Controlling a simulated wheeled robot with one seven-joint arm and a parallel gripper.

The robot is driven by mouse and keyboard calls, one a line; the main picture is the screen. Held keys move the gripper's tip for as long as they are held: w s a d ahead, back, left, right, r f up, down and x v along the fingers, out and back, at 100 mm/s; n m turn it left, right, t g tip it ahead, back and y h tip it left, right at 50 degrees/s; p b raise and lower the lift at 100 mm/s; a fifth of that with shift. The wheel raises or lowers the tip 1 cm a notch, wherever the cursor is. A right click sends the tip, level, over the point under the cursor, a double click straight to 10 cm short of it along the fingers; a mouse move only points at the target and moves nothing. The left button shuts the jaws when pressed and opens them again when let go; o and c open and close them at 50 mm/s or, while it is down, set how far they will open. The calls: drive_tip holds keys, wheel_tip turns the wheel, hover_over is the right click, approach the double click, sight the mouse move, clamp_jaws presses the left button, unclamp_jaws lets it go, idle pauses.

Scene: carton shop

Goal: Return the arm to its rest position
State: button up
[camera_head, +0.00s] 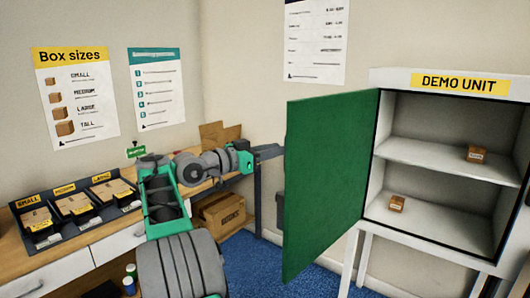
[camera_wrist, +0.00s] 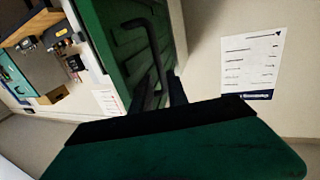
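My arm reaches across the middle of the head view. My gripper (camera_head: 270,152) is at the left edge of the open green door (camera_head: 330,180), and its tips are partly hidden behind that door. In the wrist view, the green door (camera_wrist: 125,40) carries a dark bar handle (camera_wrist: 148,45). The dark fingers of my gripper (camera_wrist: 168,92) are close to that handle; I cannot tell whether they touch it or how far apart they are.
The demo unit cabinet (camera_head: 421,77) stands open at right, with a small box (camera_head: 476,153) on the upper shelf and another (camera_head: 396,203) below. A workbench (camera_head: 75,257) with carton trays (camera_head: 28,233) lies at left. Blue carpet (camera_head: 253,265) shows between them.

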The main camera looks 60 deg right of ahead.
drive_tip(key=w+a+f+n+t+y, duration=0.1)
drive_tip(key=w+f+n+t+y, duration=0.2)
drive_tip(key=f, duration=0.6)
drive_tip(key=w+a+f+n+t+y, duration=0.1)
drive_tip(key=w+a+f+n+t, duration=0.15)
drive_tip(key=w+f, duration=0.45)
drive_tip(key=w+a+f+n+t+y, duration=0.1)
drive_tip(key=w+f+n+y, duration=0.15)
drive_tip(key=f, duration=0.85)
drive_tip(key=s+a+f+n+t+y, duration=0.1)
drive_tip(key=a+f+n+y, duration=0.3)
drive_tip(key=a+f, duration=0.55)
drive_tip(key=s+a+n+y+p, duration=0.2)
drive_tip(key=s+a+n+y, duration=0.15)
drive_tip(key=a, duration=1.05)
drive_tip(key=s+a+n+y+p, duration=0.1)
drive_tip(key=s+a+n+y, duration=0.2)
drive_tip(key=a, duration=1.2)
drive_tip(key=a+r+n+t+h+p, duration=0.1)
drive_tip(key=a+r+n+t+p, duration=0.3)
drive_tip(key=a+r, duration=0.7)
drive_tip(key=shift+s+a+n, duration=0.15)
drive_tip(key=shift+a+n, duration=0.15)
drive_tip(key=shift+n, duration=0.35)
